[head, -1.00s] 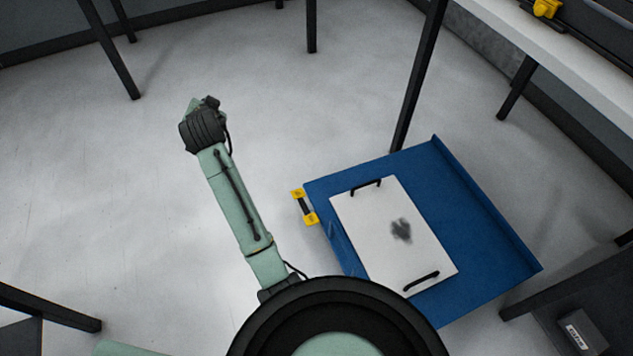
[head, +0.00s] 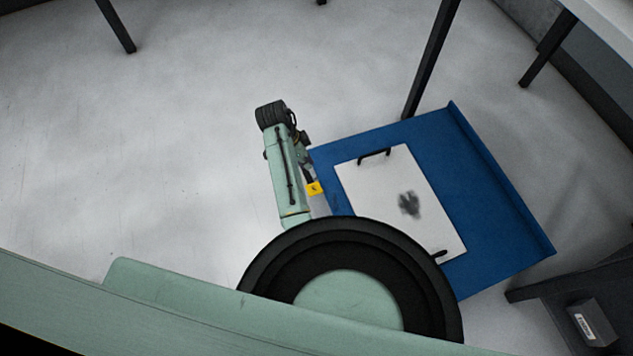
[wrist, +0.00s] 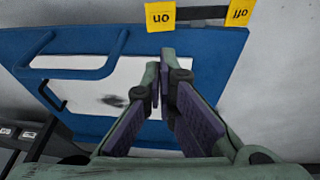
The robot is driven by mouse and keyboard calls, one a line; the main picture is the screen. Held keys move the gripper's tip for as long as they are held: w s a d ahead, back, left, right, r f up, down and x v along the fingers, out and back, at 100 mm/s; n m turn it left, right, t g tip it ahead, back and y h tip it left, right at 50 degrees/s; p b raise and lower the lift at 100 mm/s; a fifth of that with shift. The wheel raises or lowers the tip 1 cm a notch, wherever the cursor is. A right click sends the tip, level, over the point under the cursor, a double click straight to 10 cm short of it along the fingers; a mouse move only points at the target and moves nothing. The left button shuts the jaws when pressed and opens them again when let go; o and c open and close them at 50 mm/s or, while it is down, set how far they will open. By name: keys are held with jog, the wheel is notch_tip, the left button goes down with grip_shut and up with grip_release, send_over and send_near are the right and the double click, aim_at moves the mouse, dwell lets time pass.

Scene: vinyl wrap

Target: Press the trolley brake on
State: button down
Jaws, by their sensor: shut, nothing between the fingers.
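The trolley brake is a dark bar with two yellow pads at the edge of the blue trolley. In the wrist view the "on" pad (wrist: 160,16) is above my fingertips and the "off" pad (wrist: 239,13) is to the upper right. In the head view the yellow pad near the trolley handle, apparently "on" (head: 315,188), shows beside my gripper (head: 309,176); the other pad is hidden behind my arm. My gripper (wrist: 160,72) is shut and empty, pointing toward the "on" pad. Whether it touches the pad cannot be told.
The blue trolley deck (head: 480,200) carries a white board (head: 385,185) with black handles. The trolley's blue handle (wrist: 75,68) is left in the wrist view. A table leg (head: 430,60) stands behind the deck. Floor to the left is clear.

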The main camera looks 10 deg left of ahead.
jog(key=b, duration=0.1)
send_near(320, 188)
jog(key=x, duration=0.5)
jog(key=shift+f, duration=0.25)
jog(key=shift+d+f, duration=0.15)
jog(key=shift+f, duration=0.3)
